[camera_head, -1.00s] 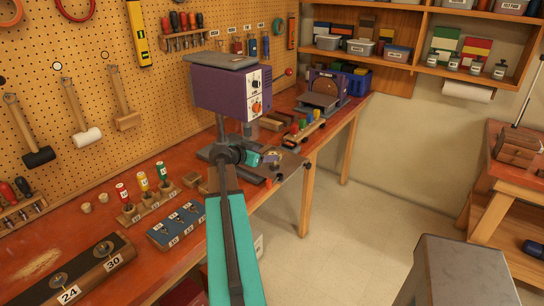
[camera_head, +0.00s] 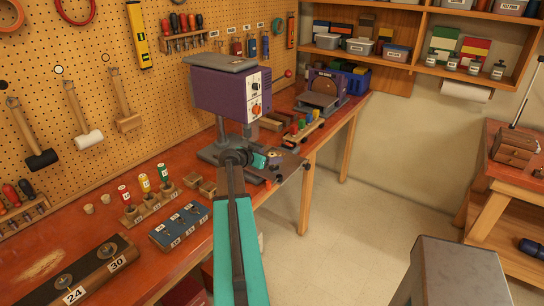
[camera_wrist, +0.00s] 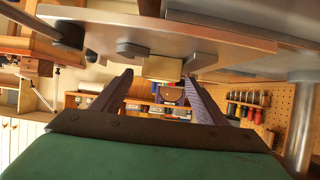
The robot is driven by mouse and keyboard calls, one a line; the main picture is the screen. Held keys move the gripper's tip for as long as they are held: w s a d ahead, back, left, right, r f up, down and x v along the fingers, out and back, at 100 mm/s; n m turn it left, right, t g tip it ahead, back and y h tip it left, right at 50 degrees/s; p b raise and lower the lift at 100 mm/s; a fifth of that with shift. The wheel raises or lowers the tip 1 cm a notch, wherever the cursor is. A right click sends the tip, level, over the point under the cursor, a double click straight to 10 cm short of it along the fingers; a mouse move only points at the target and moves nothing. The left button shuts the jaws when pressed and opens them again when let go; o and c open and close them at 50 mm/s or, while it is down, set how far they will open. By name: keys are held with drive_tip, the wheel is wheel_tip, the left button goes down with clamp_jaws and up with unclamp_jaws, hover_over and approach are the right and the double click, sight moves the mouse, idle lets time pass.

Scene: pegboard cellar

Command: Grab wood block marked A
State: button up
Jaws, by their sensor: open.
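A small pale wood block (camera_wrist: 162,68) shows in the wrist view against a grey metal plate (camera_wrist: 215,40), which looks like the drill press table. I cannot read a letter on it. My gripper (camera_wrist: 157,82) is open, its two dark fingers apart on either side of the block in the picture. I see no contact between fingers and block. In the head view my gripper (camera_head: 269,160) is at the drill press table, below the purple drill press head (camera_head: 220,92). The block is too small or too covered there to tell clearly.
The drill press column (camera_head: 222,130) stands close to my gripper. A sander (camera_head: 322,92) and coloured-handled tools (camera_head: 302,124) are behind it on the bench. A blue bit holder (camera_head: 180,226) and small wood blocks lie nearer. Open floor (camera_head: 345,220) is to the right.

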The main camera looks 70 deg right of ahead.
drive_tip(key=shift+x, duration=0.75)
drive_tip(key=c, duration=1.1)
drive_tip(key=shift+c, duration=0.2)
drive_tip(key=shift+r, duration=0.2)
